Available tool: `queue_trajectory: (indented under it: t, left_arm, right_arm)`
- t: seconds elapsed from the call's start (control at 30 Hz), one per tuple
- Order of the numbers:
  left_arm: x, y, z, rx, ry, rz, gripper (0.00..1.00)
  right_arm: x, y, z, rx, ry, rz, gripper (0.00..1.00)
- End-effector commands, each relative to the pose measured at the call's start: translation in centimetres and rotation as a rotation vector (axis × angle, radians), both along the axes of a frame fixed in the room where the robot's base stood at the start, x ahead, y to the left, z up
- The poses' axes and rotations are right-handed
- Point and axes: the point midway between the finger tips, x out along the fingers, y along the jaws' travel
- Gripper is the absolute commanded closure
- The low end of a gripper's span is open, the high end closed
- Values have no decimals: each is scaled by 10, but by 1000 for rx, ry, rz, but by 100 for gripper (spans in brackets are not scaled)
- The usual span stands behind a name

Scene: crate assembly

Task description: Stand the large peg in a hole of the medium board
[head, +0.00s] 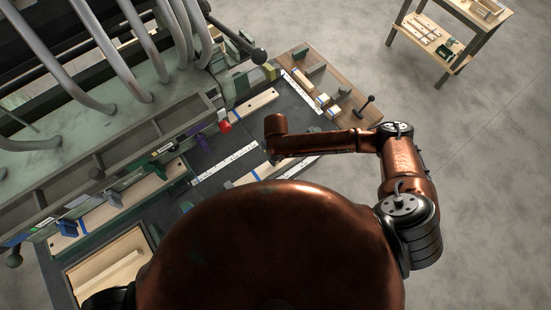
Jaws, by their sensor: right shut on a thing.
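My right gripper (271,157) points down over the dark bench top, at the end of my copper arm. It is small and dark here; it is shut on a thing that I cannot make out. Pale wooden boards lie on the bench: one at the upper middle (247,110), a longer one at the left (120,207), and one partly hidden behind my body (252,178), close to the right gripper. I cannot tell which is the medium board. The large peg cannot be picked out with certainty. My left gripper is out of view.
White marked strips (225,163) lie on the dark bench. A brown wooden panel (340,92) with blocks and a dark upright lever is at the bench's far right. A grey rack with curved pipes (95,90) rises at the left. A wooden crate (78,276) is at the lower left.

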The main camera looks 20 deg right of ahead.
Motion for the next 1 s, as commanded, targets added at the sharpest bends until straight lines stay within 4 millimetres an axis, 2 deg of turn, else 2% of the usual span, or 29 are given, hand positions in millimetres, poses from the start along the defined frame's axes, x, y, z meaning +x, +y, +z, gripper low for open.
queue_trajectory:
  t: [1.0]
  left_arm:
    - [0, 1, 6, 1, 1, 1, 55]
  right_arm:
    - [2, 0, 1, 0, 0, 0, 96]
